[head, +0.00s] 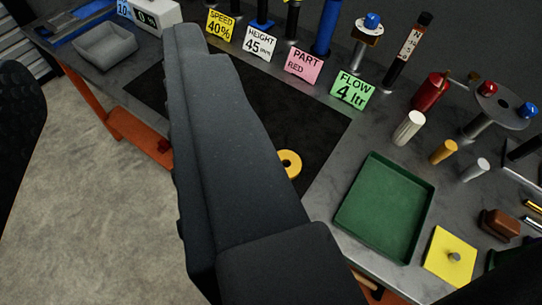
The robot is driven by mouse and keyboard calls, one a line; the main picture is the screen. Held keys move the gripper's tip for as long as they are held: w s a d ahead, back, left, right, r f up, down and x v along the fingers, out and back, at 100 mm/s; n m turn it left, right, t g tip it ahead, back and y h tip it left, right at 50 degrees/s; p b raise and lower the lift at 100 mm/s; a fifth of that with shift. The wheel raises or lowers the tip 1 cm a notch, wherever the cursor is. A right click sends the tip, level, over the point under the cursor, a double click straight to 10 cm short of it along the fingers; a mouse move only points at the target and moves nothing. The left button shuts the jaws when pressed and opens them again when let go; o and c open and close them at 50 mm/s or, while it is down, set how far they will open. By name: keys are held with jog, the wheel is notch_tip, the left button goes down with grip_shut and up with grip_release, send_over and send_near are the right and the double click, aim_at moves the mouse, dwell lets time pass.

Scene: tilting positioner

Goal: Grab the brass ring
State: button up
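The brass ring (294,164) lies on the black mat (318,128) on the grey workbench. It is yellow with a dark hole, and its left side is hidden behind my dark arm. My gripper (186,34) is the long dark shape across the middle of the view, seen from behind. It passes in front of the mat, just left of the ring. I see no separate fingers and nothing held, so its opening cannot be read. Whether it touches the ring cannot be told.
A green tray (424,212) lies right of the mat. Label cards, including green FLOW (352,90), and upright posts line the back. Small cylinders and a yellow plate (437,265) stand on the right. A grey bin (105,46) sits at left.

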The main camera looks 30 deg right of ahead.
jog(key=shift+d, duration=0.15)
jog(key=o, duration=1.4)
jog(key=shift+w+a+f, duration=0.35)
jog(key=shift+w+f, duration=0.25)
jog(key=shift+w+a+f, duration=0.3)
jog(key=shift+w+f, duration=0.25)
jog(key=shift+c, duration=0.2)
jog(key=shift+o, duration=0.2)
jog(key=w+a+f+m+g+p, duration=0.1)
jog(key=w+a+f, duration=0.2)
jog(key=w+f, duration=0.3)
notch_tip(320, 180, down, 2)
jog(key=shift+w+a, duration=0.15)
jog(key=shift+w, duration=0.2)
jog(key=m+g+h+p, duration=0.3)
jog(key=m+g+h, duration=0.2)
jog(key=m+h, duration=0.25)
send_near(288, 160)
jog(key=shift+h, duration=0.45)
jog(key=shift+a+f+b+x, duration=0.15)
jog(key=shift+b+x, duration=0.3)
jog(key=shift+x, duration=1.25)
jog(key=shift+a+f+b+x, duration=0.15)
jog(key=shift+b+x, duration=0.25)
jog(key=shift+x, duration=1.3)
